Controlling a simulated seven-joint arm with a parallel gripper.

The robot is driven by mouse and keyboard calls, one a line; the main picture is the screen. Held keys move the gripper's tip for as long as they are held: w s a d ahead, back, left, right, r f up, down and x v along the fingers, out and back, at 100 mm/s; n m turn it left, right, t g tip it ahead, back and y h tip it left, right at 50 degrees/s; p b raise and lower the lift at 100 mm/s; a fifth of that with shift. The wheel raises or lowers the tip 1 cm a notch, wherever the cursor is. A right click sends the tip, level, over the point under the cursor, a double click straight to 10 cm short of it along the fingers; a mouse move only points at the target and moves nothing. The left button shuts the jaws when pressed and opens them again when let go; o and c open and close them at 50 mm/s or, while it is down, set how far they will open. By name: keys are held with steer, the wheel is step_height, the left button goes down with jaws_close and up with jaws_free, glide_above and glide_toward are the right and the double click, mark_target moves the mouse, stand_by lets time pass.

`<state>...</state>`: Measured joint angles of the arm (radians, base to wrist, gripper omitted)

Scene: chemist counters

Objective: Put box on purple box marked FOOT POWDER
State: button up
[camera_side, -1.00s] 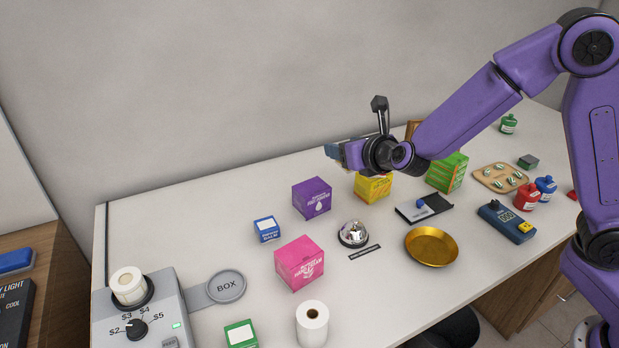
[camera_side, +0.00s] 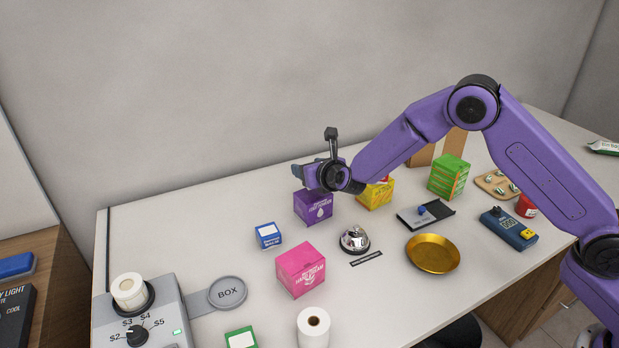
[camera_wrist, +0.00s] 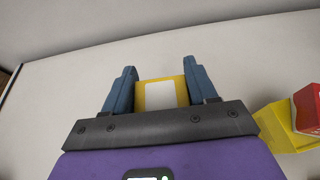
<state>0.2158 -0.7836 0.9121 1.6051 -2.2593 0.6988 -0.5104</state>
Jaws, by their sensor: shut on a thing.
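My gripper (camera_wrist: 160,82) is shut on a small yellow box (camera_wrist: 162,96) with a white label, held between its two blue-grey fingers. In the side view my gripper (camera_side: 304,174) is in front of the wall, just above or behind the top of the purple box (camera_side: 313,208); the depth between them is hard to judge. The purple box stands upright on the counter with white print too small to read. Its top is partly covered by my gripper. I cannot make out the held box in the side view, nor the purple box in the wrist view.
A yellow box (camera_side: 374,196) with a red thing on it stands to the right. A blue box (camera_side: 268,236), a pink box (camera_side: 301,270) and a bell (camera_side: 354,239) are nearer. A green box (camera_side: 448,177) and gold dish (camera_side: 432,254) lie further right. The counter's back left is clear.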

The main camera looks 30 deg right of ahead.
steer(key=shift+f, duration=1.5)
steer(key=o, duration=1.1)
steer(key=shift+f, duration=0.1)
steer(key=shift+c, duration=0.2)
steer(key=v, duration=1.2)
